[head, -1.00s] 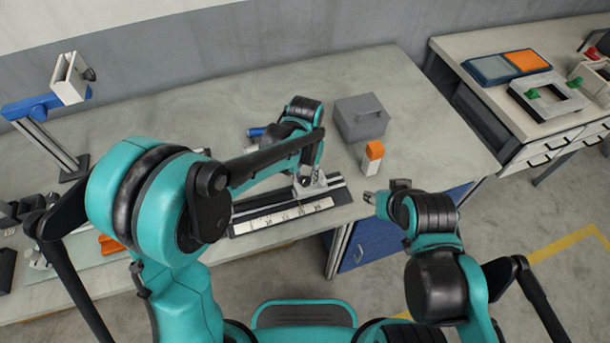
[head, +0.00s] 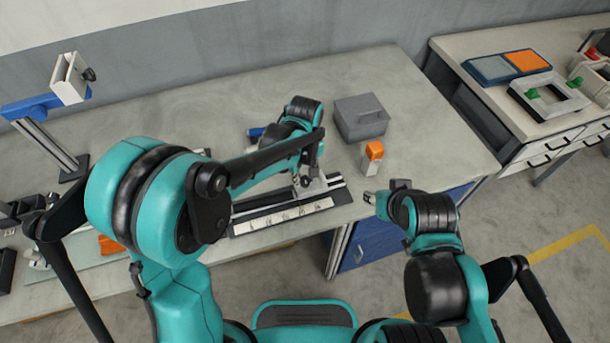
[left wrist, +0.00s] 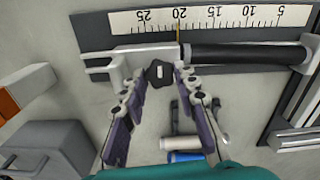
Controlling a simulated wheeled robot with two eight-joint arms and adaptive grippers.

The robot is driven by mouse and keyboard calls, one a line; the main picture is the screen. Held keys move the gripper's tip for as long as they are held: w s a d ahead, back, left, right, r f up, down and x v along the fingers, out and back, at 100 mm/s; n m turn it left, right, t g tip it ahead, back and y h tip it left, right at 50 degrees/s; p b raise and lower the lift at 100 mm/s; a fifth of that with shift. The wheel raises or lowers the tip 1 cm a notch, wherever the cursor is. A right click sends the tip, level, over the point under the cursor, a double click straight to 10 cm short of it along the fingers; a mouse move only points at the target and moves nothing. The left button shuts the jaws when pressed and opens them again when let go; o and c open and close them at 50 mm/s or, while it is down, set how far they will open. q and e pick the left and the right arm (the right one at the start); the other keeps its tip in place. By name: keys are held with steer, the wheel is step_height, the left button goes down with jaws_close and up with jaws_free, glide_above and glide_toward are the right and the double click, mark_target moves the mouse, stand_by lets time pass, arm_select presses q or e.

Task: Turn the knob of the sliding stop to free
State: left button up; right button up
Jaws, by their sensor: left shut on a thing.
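The sliding stop (left wrist: 130,60) is a light metal block on a dark rail (left wrist: 250,52) beside a white ruler strip (left wrist: 215,18) in the left wrist view. Its black knob (left wrist: 160,73) carries a white mark and sits between the fingertips of my left gripper (left wrist: 158,76). The gripper is shut on the knob. In the head view my left gripper (head: 307,180) reaches down to the stop near the rail's right end, and the knob is mostly hidden there. My right gripper (head: 371,197) is in front of the bench edge, away from the stop; its jaws are too small to judge.
A grey box with a handle (head: 361,117) and an orange-topped white block (head: 372,157) stand right of the rail. A blue-and-white item (left wrist: 185,150) lies below the knob in the left wrist view. The right rear bench top (head: 430,130) is clear.

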mark_target(304, 180)
arm_select(q)
steer(key=shift+n, duration=0.4)
steer(key=o, duration=0.9)
steer(key=shift+c, duration=0.2)
step_height(304, 180, up, 12)
stand_by(0.3)
steer(key=s+a+f+m+t+b, duration=0.1)
steer(key=s+a+m+t, duration=0.2)
steer(key=s+a, duration=0.3)
steer(key=s+a+f+m+t+b, duration=0.1)
steer(key=s+a+m+t, duration=0.2)
steer(key=s+a, duration=0.4)
steer(key=a+t, duration=0.1)
steer(key=a, duration=0.4)
steer(key=shift+a+f, duration=0.15)
steer(key=shift+f, duration=0.1)
